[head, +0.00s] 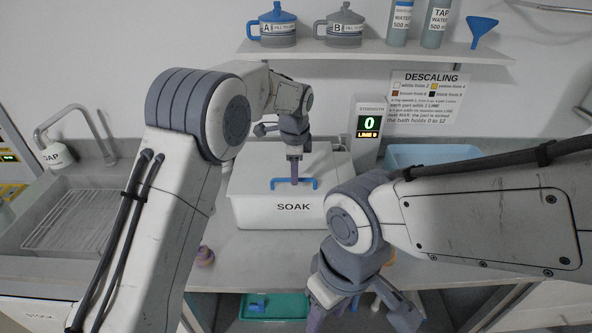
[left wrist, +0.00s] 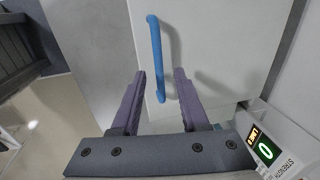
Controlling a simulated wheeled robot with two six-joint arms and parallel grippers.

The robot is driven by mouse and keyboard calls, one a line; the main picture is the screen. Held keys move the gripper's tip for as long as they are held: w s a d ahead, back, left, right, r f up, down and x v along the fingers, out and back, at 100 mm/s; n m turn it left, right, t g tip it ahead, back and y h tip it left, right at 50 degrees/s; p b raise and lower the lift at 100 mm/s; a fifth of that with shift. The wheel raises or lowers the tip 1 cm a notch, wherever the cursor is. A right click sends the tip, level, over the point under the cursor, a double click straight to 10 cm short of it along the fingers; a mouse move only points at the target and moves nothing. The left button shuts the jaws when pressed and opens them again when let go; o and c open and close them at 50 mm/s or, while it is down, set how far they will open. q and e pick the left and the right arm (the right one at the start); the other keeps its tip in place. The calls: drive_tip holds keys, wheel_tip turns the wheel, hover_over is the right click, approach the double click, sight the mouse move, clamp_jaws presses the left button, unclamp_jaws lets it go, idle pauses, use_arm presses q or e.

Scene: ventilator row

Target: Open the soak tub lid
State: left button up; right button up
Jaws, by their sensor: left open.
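The white soak tub (head: 262,212), labelled SOAK, stands on the counter with its lid (head: 248,176) shut. A blue bar handle (head: 308,184) lies along the lid's front part; it also shows in the left wrist view (left wrist: 156,50). My left gripper (head: 294,182) points down over the handle, open. In the left wrist view its two purple fingers (left wrist: 160,73) are apart, with the handle's lower part showing between their tips. I cannot tell whether they touch it. My right gripper (head: 350,310) hangs low in front of the counter, its fingers partly cut off by the lower edge.
A strength display (head: 369,125) reading 0 stands behind the tub's right side. A blue basin (head: 430,154) is at right, a sink with a rack (head: 75,222) at left. A shelf (head: 370,50) with jugs and bottles hangs above. A teal tray (head: 285,306) lies below the counter.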

use_arm(q)
drive_tip(key=shift+f, duration=0.55)
clamp_jaws()
drive_tip(key=shift+d, duration=0.1)
idle(1.0)
